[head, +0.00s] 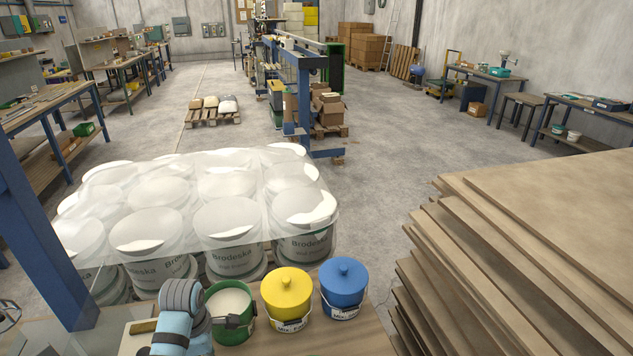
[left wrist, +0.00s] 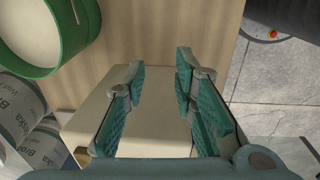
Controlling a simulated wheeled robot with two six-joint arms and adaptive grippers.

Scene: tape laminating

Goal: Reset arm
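My left arm (head: 182,315) rises at the bottom of the head view, beside a green bucket (head: 229,305) with pale contents. In the left wrist view my left gripper (left wrist: 160,66) is open, its two teal-padded fingers apart with nothing between them. A cream block or box (left wrist: 150,125) lies beyond and partly behind the fingers; whether they touch it cannot be told. The green bucket also shows at the upper left of the left wrist view (left wrist: 40,30). My right gripper is in neither view.
A yellow bucket (head: 286,297) and a blue bucket (head: 344,287) stand right of the green one on a wooden surface (head: 370,335). Film-wrapped white tubs (head: 160,228) stand behind. Stacked boards (head: 540,220) fill the right. Open floor (head: 380,190) lies between.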

